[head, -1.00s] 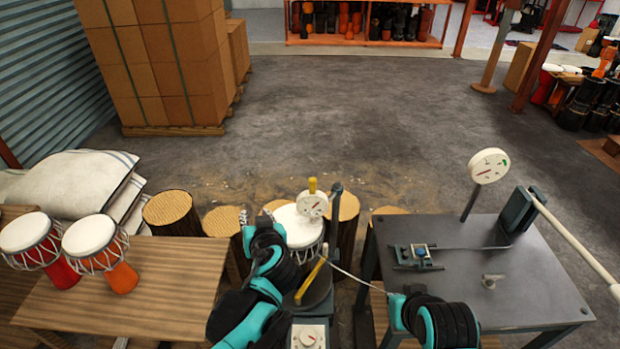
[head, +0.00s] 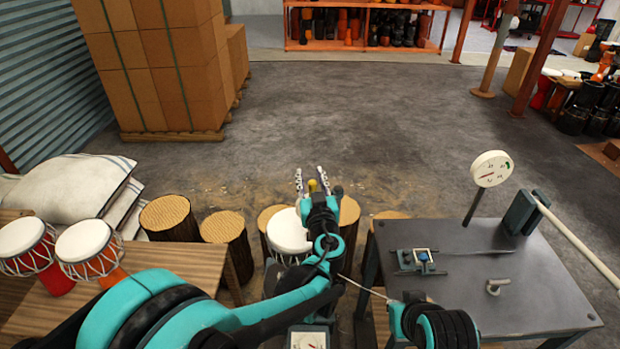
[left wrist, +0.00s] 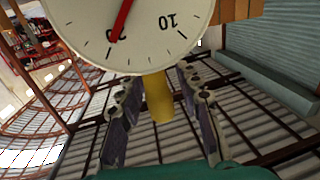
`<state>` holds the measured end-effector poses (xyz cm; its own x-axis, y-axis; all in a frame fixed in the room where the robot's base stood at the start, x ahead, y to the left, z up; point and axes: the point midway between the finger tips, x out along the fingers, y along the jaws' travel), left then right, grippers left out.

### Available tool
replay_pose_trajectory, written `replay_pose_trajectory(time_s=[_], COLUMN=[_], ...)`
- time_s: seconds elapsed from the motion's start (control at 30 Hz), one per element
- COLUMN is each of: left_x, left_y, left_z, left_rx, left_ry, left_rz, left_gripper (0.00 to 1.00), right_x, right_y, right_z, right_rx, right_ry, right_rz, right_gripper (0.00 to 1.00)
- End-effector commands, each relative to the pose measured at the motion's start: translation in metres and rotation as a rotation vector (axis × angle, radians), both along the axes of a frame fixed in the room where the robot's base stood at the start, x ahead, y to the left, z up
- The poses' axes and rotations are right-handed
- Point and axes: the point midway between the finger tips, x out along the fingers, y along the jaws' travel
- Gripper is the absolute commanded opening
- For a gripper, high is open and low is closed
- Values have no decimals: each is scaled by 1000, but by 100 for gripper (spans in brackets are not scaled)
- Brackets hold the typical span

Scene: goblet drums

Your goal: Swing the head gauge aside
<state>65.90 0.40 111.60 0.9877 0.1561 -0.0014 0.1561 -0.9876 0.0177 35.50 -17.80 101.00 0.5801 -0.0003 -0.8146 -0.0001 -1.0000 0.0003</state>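The head gauge, a white dial with a red needle (left wrist: 130,25), fills the top of the left wrist view. Its yellow knob (left wrist: 158,97) also shows in the head view (head: 312,186), where my arm hides the dial. My left gripper (head: 311,182) is open, its two fingers spread on either side of the knob; in the left wrist view (left wrist: 160,110) gaps show on both sides. The drum with a white head (head: 288,232) stands below, partly covered by my left arm. My right arm is low at right; its fingers cannot be made out, and a thin rod extends from there toward the drum stand.
A dark metal table (head: 460,290) at right carries a dial on a post (head: 491,169) and a small fixture (head: 420,261). Two drums (head: 84,241) stand on the wooden table at left. Several log stumps (head: 228,240) line the back; the floor beyond is open.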

Motion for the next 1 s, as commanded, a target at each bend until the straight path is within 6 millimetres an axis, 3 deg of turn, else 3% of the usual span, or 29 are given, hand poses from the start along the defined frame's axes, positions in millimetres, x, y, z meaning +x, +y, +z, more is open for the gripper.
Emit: replay_pose_trajectory(time_s=[0.33, 0.37, 0.5, 1.0], left_x=[8, 8, 7, 5], left_y=[2, 2, 2, -3], left_z=[0, 0, 0, 0], left_rx=[0, 0, 0, -1], left_ry=[0, 0, 0, 0], left_rz=[1, 1, 1, 27], left_gripper=[35, 32, 0, 0], right_x=[0, 0, 0, 0], right_y=[0, 0, 0, 0], right_z=[-1, -1, -1, -2], right_rx=[0, 0, 0, 0], right_ry=[0, 0, 0, 0], right_rz=[0, 0, 0, 0], right_gripper=[0, 0, 0, 0])
